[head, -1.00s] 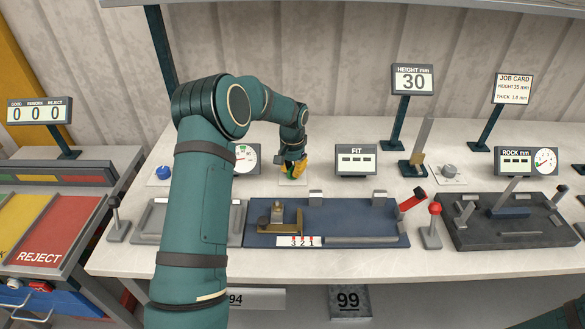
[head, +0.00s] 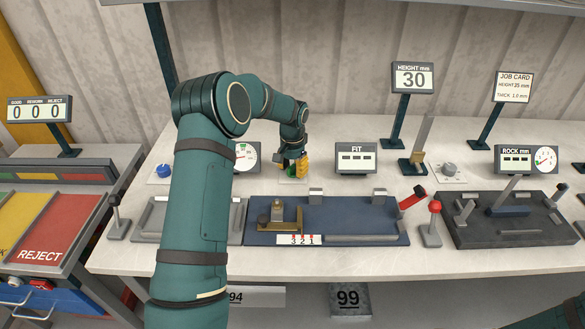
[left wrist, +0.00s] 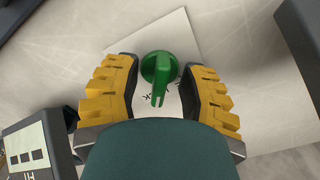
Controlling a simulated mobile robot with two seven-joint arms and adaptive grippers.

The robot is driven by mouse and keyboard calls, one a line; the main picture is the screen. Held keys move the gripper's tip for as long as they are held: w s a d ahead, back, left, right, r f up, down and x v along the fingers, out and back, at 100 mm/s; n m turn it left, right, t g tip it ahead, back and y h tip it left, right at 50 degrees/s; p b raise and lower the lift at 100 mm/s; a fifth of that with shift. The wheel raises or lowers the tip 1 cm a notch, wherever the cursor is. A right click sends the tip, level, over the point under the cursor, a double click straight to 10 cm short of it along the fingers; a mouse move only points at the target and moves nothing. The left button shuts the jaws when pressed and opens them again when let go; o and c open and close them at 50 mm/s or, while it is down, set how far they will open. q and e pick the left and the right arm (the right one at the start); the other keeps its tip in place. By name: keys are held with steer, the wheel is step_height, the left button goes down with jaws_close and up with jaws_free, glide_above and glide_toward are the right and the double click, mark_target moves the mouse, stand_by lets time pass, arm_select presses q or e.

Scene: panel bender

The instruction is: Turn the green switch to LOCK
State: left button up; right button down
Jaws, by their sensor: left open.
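The green switch (left wrist: 159,72) is a round knob with a raised bar handle on a white plate (left wrist: 178,38), seen in the left wrist view. Its bar points toward the bottom of that view. Dark lettering on the plate is partly hidden by the knob, and I cannot read it. My left gripper (left wrist: 160,92) is open, its yellow ribbed fingers on either side of the switch with gaps between. In the head view my left gripper (head: 296,168) points down over the plate, and the switch is mostly hidden behind it. My right gripper is not in view.
A blue knob (head: 163,172) and dial gauge stand left of the gripper. The FIT display (head: 356,157) stands to its right. The blue fixture (head: 350,222) with a red-handled lever lies in front. A grey knob (head: 449,169) is farther right.

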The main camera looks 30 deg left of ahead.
mark_target(293, 165)
arm_select(q)
step_height(293, 165, up, 12)
stand_by(0.5)
stand_by(0.4)
